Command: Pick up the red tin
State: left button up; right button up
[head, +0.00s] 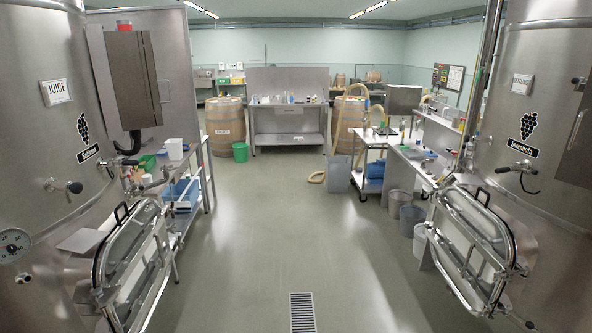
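I see no clear red tin. A small red object (124,25) sits on top of the grey wall box (132,80) at the upper left. It is too small to tell whether it is a tin or a lamp. Neither of my grippers shows in the head view.
Large steel vats stand at the left (40,120) and right (535,90), with hatches jutting inward. The middle floor (285,220) is clear, with a drain grate (302,312).

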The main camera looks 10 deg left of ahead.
aim_at(122, 25)
jog(key=u, duration=0.1)
jog(key=i, duration=1.85)
jog(key=u, duration=1.05)
jog(key=i, duration=1.2)
jog(key=u, duration=1.1)
